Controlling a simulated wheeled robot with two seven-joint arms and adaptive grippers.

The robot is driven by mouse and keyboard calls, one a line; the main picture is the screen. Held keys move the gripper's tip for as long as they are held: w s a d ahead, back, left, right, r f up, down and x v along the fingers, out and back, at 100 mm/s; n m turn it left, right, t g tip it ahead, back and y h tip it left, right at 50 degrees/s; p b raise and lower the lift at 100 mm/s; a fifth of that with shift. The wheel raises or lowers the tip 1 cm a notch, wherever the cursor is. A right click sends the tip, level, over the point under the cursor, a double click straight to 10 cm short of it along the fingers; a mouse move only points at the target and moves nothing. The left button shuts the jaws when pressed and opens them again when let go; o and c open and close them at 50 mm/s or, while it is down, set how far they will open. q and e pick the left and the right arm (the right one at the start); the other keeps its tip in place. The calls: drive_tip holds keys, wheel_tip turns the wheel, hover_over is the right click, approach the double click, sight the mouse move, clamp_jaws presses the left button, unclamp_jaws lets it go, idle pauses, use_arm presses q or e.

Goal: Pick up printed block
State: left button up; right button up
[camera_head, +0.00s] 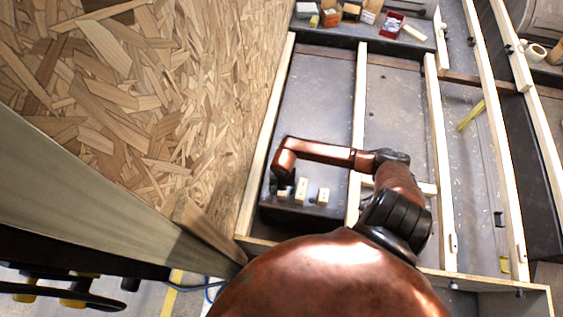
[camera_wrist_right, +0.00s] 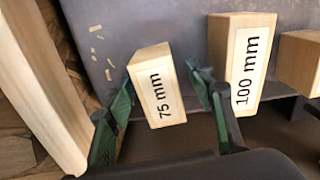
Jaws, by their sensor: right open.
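A pale wooden block printed "75 mm" (camera_wrist_right: 158,88) shows in the right wrist view between my right gripper's green-padded fingers (camera_wrist_right: 162,98), with a gap on each side. The gripper is open and holds nothing; how deep the block sits between the fingers is unclear. A block printed "100 mm" (camera_wrist_right: 238,58) stands just right of the right finger. A third block (camera_wrist_right: 301,62) is cut by the right edge, its print not visible. In the head view the right gripper (camera_head: 278,188) is small and partly hidden beside the short block (camera_head: 283,194). My left gripper is not in view.
The blocks stand on a dark surface inside a wooden frame with pale slats (camera_head: 357,120). A chipboard wall (camera_head: 170,90) rises close on the left. Small boxes and a red tray (camera_head: 391,25) lie at the back. The grey panel (camera_head: 318,95) behind the forearm is clear.

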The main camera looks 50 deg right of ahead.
drive_tip(key=shift+c, duration=0.7)
drive_tip(key=c, duration=1.1)
drive_tip(key=shift+c, duration=0.2)
drive_tip(key=shift+r, duration=0.25)
